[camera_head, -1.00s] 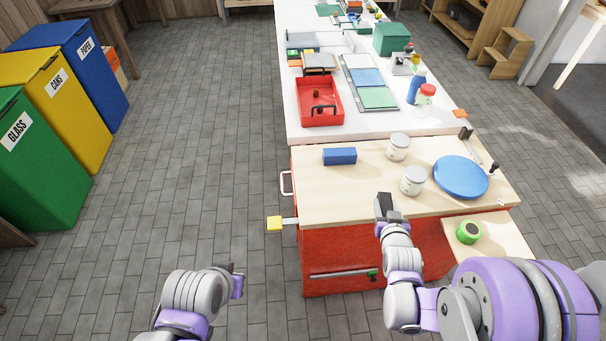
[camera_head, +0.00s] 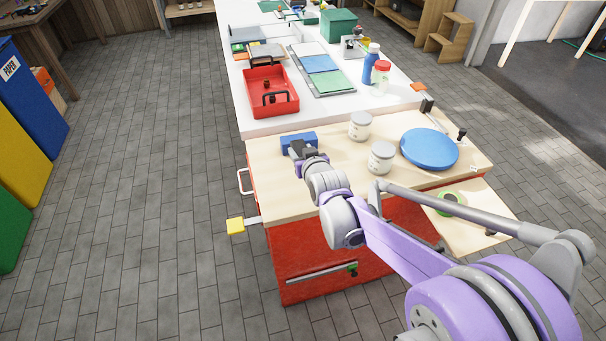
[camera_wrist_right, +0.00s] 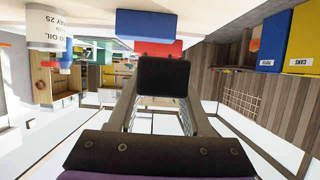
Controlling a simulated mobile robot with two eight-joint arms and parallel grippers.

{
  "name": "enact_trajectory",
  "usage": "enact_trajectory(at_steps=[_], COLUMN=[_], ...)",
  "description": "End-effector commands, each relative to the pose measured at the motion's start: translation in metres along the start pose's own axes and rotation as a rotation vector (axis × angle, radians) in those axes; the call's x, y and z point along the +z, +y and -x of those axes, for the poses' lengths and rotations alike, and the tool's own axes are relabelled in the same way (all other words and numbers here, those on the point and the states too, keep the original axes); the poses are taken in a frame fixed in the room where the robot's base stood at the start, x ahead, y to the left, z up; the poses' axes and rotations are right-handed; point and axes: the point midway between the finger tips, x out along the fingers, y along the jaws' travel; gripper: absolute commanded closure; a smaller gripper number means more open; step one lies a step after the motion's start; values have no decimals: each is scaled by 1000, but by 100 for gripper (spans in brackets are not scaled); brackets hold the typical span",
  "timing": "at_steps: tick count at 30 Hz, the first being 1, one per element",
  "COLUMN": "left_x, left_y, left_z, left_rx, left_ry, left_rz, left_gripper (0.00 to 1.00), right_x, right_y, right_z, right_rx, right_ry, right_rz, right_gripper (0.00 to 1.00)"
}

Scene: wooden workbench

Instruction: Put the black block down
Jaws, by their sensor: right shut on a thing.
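The black block (camera_wrist_right: 163,76) shows in the right wrist view between the two fingers of my right gripper (camera_wrist_right: 163,90). That gripper is shut on it. In the head view my right gripper (camera_head: 300,150) is over the left part of the light wooden worktop (camera_head: 335,162), just in front of the blue block (camera_head: 298,138). The blue block also shows in the right wrist view (camera_wrist_right: 147,25), beyond the black block. I cannot tell whether the black block touches the worktop. My left gripper is out of view.
Two white jars (camera_head: 360,126) (camera_head: 381,158) and a blue disc (camera_head: 429,149) stand to the right. A red tray (camera_head: 270,108) is on the white table behind. A clamp (camera_head: 427,104) is at the right edge. The worktop's front left is mostly bare.

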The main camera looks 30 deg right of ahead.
Motion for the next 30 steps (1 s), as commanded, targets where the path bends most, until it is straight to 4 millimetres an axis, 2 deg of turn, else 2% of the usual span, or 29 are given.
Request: enact_trajectory(at_steps=[6, 14, 20, 30], left_x=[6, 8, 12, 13], left_y=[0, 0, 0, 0], left_z=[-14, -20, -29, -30], left_rx=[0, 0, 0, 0], left_ry=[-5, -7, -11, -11], left_rz=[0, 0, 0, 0], left_gripper=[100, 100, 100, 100], right_x=[37, 58, 84, 88], right_y=[1, 1, 1, 1], right_z=[-16, -25, -36, -37], right_rx=[2, 2, 2, 2], right_ry=[1, 1, 1, 1], right_rz=[-2, -1, 0, -1], right_gripper=[100, 100, 100, 100])
